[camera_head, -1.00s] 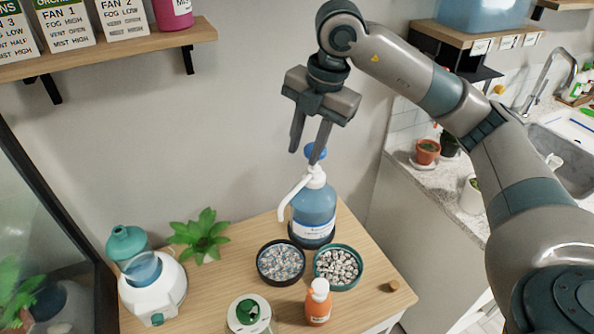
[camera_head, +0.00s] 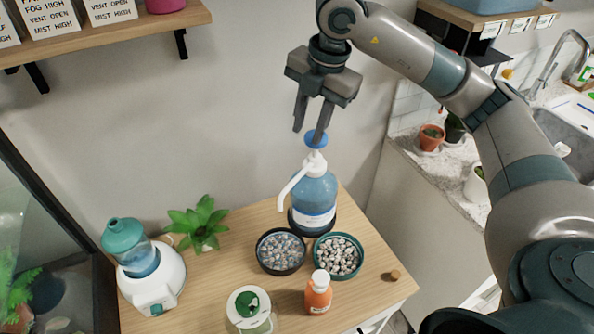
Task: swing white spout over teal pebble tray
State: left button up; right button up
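The blue pump bottle (camera_head: 316,190) stands upright at the back of the wooden table. Its white spout (camera_head: 293,182) points left and down, with its tip above the area behind the black pebble tray (camera_head: 281,273), not over the teal one. The teal pebble tray (camera_head: 340,277) sits in front of the bottle, to the right of the black tray. A blue knob (camera_head: 316,139) tops the pump. My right gripper (camera_head: 309,138) points down at the knob with its fingers apart. One finger overlaps the knob in view; I cannot tell whether they touch. My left gripper is not in view.
An orange bottle (camera_head: 318,294) and a green-topped jar (camera_head: 249,309) stand in front of the trays. A white device with a teal tank (camera_head: 124,240) and a plant (camera_head: 199,222) are on the left. A cork (camera_head: 393,275) lies at the right edge. A wall shelf (camera_head: 110,36) hangs upper left.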

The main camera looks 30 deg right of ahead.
aim_at(296, 179)
jog(key=f+p, duration=0.1)
jog(key=f, duration=0.3)
jog(key=w+a+f+p, duration=0.1)
jog(key=f+p, duration=0.1)
jog(key=f, duration=0.3)
jog(key=w+f+p, duration=0.1)
jog(key=f+p, duration=0.1)
jog(key=f, duration=0.3)
jog(key=shift+w+a+f, duration=0.15)
jog(key=shift+w+a, duration=0.05)
jog(key=shift+w+f+p, duration=0.1)
jog(key=shift+f+p, duration=0.2)
jog(key=shift+f, duration=0.3)
jog(key=shift+c, duration=0.2)
grip_shut()
